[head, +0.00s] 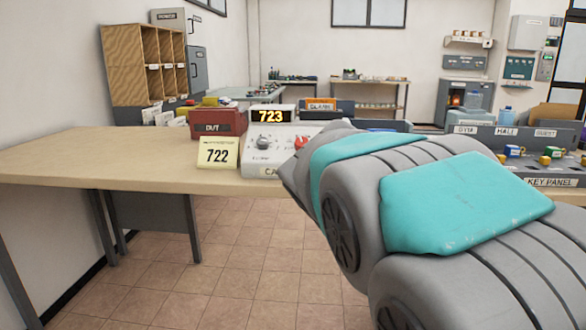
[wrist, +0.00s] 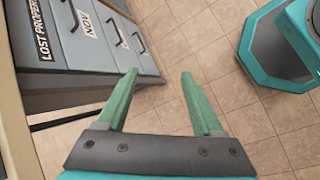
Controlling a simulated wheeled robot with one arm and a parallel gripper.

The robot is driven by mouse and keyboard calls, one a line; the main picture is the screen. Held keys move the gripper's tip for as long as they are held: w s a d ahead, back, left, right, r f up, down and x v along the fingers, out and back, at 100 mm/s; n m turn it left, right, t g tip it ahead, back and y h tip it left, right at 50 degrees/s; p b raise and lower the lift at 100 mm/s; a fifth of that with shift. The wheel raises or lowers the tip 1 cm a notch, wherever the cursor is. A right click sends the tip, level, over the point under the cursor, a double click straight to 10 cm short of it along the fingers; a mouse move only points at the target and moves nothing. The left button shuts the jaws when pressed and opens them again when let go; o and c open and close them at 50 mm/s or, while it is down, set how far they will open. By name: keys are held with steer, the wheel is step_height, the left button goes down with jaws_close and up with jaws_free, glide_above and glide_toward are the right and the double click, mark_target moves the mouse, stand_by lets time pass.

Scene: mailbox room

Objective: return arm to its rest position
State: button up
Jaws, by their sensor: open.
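My arm (head: 440,200), grey with teal panels, fills the lower right of the head view and reaches forward over the floor towards the table. My gripper is hidden behind it there. In the wrist view my gripper (wrist: 160,85) has two green fingers spread apart. Nothing is between them, and tiled floor shows past the tips. The left finger appears close to a grey drawer unit (wrist: 75,35); I cannot tell the gap.
A key panel (head: 545,182) stands at right. Tiled floor (head: 230,260) is clear in front.

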steer(key=s+a+f+m+g+y, duration=0.1)
steer(key=s+f, duration=0.5)
steer(key=s, duration=0.6)
steer(key=s+a+f+m+g+y, duration=0.1)
steer(key=s+a+f+m+y, duration=0.3)
steer(key=s, duration=0.8)
step_height(320, 180, down, 2)
steer(key=m+y, duration=0.2)
steer(key=m, duration=0.2)
steer(key=shift+s+g, duration=0.15)
steer(key=shift+g, duration=0.15)
